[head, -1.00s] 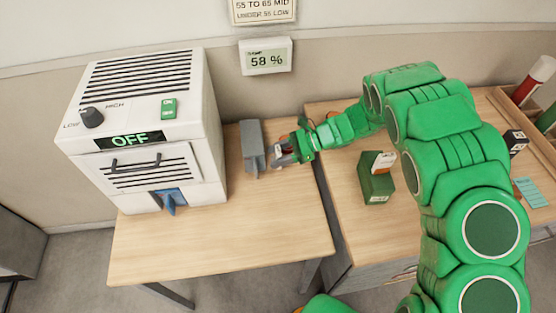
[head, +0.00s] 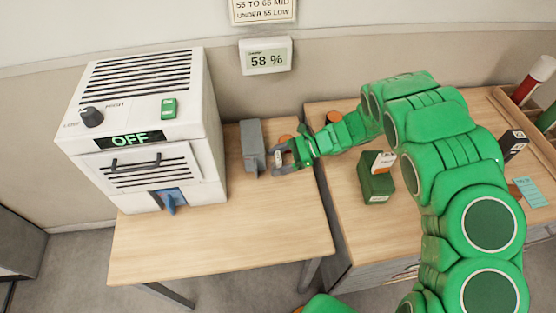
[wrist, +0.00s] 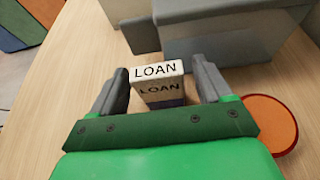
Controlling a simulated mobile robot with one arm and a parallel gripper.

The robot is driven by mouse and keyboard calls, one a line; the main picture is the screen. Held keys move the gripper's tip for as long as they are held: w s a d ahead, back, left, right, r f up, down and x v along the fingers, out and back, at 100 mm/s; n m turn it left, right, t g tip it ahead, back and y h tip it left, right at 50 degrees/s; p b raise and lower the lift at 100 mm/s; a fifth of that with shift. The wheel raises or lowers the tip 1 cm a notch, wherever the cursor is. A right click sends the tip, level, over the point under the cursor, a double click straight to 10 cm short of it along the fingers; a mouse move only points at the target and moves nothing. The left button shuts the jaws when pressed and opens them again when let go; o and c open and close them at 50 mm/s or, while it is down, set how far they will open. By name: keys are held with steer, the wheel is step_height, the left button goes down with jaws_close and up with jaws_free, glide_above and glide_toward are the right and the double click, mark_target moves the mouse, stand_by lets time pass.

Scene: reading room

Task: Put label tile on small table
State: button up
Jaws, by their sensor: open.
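The label tile, a small white block marked LOAN (wrist: 158,72), stands between the two grey fingers of my gripper (wrist: 162,88) in the wrist view. In the head view the tile (head: 278,157) shows as a small pale patch at my gripper (head: 277,158). My gripper is open, with a gap visible beside the tile in the wrist view. The tile appears to rest on the small table (head: 220,240), near its back right, just right of a grey block-like object (head: 251,146).
A white machine reading OFF (head: 140,130) fills the table's left side. An orange disc (wrist: 270,122) lies close beside my gripper. The desk at right holds a green box (head: 376,186). The front of the small table is clear.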

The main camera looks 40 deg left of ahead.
steer(key=shift+r, duration=0.15)
steer(key=shift+w+d+r, duration=0.25)
steer(key=shift+w+d, duration=0.1)
steer(key=shift+w, duration=0.05)
steer(key=shift+v, duration=1.05)
step_height(320, 180, up, 7)
